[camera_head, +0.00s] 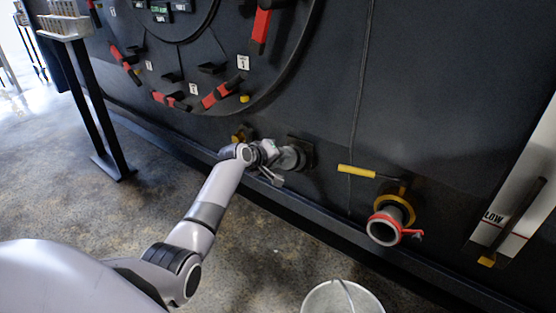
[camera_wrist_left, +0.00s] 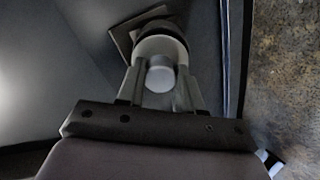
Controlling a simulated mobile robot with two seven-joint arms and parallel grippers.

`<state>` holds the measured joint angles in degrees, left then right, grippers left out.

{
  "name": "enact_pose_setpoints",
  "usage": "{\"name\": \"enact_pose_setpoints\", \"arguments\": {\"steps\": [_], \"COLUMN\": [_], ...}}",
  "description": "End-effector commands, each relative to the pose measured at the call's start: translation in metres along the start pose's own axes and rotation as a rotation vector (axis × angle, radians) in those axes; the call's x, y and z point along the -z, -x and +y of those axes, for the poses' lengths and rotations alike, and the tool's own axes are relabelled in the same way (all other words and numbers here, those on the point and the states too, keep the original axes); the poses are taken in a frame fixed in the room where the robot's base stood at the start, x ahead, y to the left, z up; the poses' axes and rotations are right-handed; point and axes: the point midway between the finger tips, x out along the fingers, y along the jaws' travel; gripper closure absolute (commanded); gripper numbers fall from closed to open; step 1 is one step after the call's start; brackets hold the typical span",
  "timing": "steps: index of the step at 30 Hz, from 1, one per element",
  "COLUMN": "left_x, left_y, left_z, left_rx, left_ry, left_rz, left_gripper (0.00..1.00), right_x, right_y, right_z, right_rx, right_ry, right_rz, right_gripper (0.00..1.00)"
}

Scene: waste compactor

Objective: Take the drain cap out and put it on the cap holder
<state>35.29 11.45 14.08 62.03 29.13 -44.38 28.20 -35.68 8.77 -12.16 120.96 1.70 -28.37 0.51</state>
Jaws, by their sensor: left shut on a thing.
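My left gripper (camera_head: 277,162) is at the dark wall, shut on a pale grey round piece that looks like the drain cap (camera_head: 291,158). In the left wrist view my fingers (camera_wrist_left: 160,88) stand on both sides of the cap (camera_wrist_left: 161,76). The cap is against a fitting on a square dark plate (camera_head: 306,150), which looks like the cap holder; its plate also shows in the left wrist view (camera_wrist_left: 124,41). I cannot tell how fully the cap sits on it. The drain pipe (camera_head: 383,228), with a red clamp, shows an open mouth. My right gripper is out of view.
A yellow valve handle (camera_head: 356,171) sticks out above the drain pipe. A white bucket (camera_head: 342,297) stands on the floor below. The round door (camera_head: 215,50) with red-handled latches is above my gripper. A dark-legged stand (camera_head: 98,110) is at the left.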

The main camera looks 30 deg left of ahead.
Motion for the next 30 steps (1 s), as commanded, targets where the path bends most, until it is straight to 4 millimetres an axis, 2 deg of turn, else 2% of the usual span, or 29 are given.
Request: {"name": "enact_pose_setpoints", "arguments": {"steps": [1,4,30], "left_x": [0.000,0.000,0.001], "left_y": [-0.002,-0.004,-0.017], "left_z": [-0.001,-0.001,-0.001], "left_rx": [-0.002,-0.002,-0.009], "left_ry": [0.000,0.000,-0.001], "left_rz": [0.002,0.002,0.008], "left_gripper": [0.96,0.96,0.96], "right_x": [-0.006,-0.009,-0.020], "right_y": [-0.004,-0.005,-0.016], "right_z": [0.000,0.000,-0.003], "right_rx": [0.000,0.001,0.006], "right_ry": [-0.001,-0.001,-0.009], "right_rz": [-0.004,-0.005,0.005], "right_gripper": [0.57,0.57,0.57]}}
